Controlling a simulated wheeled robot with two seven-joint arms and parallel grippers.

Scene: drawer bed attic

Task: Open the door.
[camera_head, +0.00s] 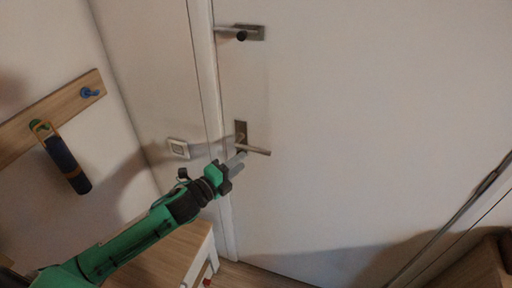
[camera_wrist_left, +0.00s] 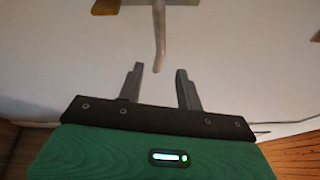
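The white door (camera_head: 370,120) fills the middle and right of the head view and looks shut. Its lower lever handle (camera_head: 257,151) sticks out to the right from a dark plate (camera_head: 241,128) near the door's left edge. My left gripper (camera_head: 238,158) is just below and left of this lever. In the left wrist view, the left gripper (camera_wrist_left: 159,67) is open with nothing between its fingers. The lever (camera_wrist_left: 160,35) lies ahead of the gap, close to the fingertips; I cannot tell whether they touch it. My right gripper is out of view.
A second handle-like fitting (camera_head: 240,33) sits higher on the door. A white wall switch (camera_head: 179,148) is left of the frame. A wooden rack (camera_head: 60,105) holds a dark hanging cylinder (camera_head: 68,165). A wooden-topped cabinet (camera_head: 165,255) stands below my left arm.

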